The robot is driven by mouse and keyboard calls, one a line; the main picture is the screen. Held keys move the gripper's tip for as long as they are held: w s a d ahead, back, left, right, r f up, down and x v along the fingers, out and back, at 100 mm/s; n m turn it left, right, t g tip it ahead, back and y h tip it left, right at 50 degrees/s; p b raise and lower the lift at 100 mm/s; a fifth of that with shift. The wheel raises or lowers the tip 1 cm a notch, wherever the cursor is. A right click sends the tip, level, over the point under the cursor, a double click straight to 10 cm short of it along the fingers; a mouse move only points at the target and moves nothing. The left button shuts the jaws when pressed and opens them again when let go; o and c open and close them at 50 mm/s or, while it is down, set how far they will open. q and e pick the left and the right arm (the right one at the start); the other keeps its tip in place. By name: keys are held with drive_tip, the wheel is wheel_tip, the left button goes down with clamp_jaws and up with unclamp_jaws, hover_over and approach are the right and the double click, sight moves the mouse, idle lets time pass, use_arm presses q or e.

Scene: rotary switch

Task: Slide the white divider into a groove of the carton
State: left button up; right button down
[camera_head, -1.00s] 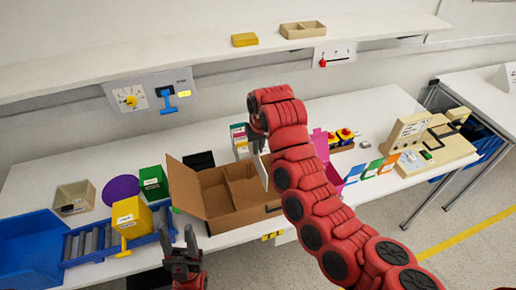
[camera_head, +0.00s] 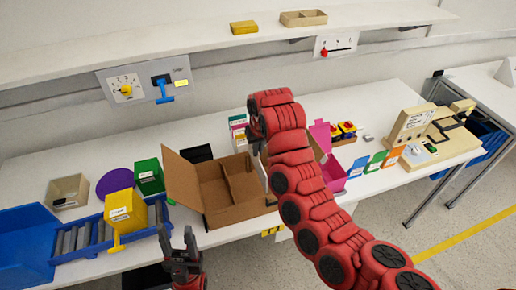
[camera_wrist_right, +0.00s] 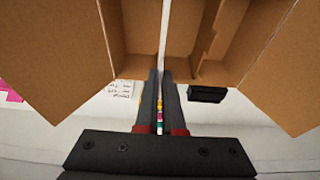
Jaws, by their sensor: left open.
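The open brown cardboard carton (camera_head: 217,195) stands on the table's front middle, flaps spread, with cardboard partitions inside. It also shows in the right wrist view (camera_wrist_right: 135,65). My right gripper (camera_wrist_right: 162,75) is over the carton, its fingers shut on the thin white divider (camera_wrist_right: 163,30), seen edge-on between the carton's two sides. In the head view my red right arm hides most of the divider and the carton's right side. I cannot tell whether the divider touches a groove. My left gripper (camera_head: 177,238) is open and empty, in front of the carton at the table's front edge.
A yellow box (camera_head: 120,205) stands on a blue roller track (camera_head: 75,240) left of the carton, with a green box (camera_head: 149,178) behind. A pink box (camera_head: 333,178) and coloured cards (camera_head: 376,162) are on the right. A black item (camera_head: 198,154) lies behind the carton.

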sight(258, 157)
drive_tip(key=shift+f+b, duration=2.5)
drive_tip(key=shift+f, duration=1.2)
drive_tip(key=shift+f+b, duration=1)
drive_tip(key=shift+f, duration=1.15)
drive_tip(key=c, duration=1)
unclamp_jaws()
drive_tip(key=shift+o, duration=0.2)
drive_tip(key=shift+r, duration=0.15)
drive_tip(key=shift+r, duration=2.35)
drive_tip(key=shift+r+p, duration=1.25)
drive_tip(key=shift+r, duration=0.35)
